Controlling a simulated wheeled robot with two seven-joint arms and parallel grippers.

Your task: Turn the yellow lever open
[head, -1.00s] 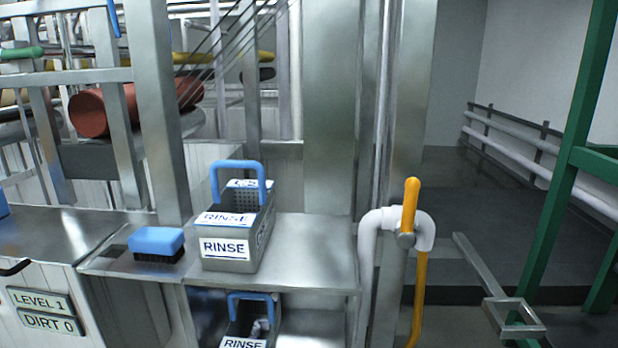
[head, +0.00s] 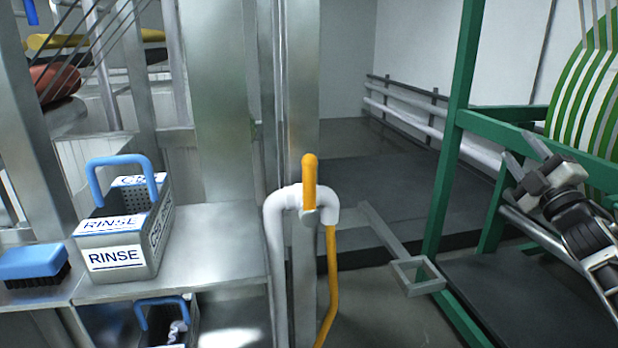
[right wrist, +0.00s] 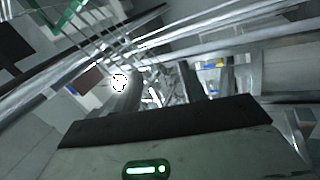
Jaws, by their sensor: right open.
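The yellow lever (head: 310,182) stands upright in the head view, on a grey pivot at the top of a bent white pipe (head: 277,240). A yellow hose (head: 332,275) hangs below the pipe's end. My right gripper (head: 525,158) is at the right of the head view, well to the right of the lever and apart from it. Its jaws are open, with nothing seen between them. The lever cannot be made out in the right wrist view, which shows blurred metal bars and my gripper's housing. My left gripper is not in view.
A metal shelf (head: 215,243) left of the pipe holds a RINSE bin (head: 116,258) with a blue handle and a blue brush (head: 33,262). A green frame (head: 452,150) and a grey bracket (head: 418,276) stand between the lever and my right gripper.

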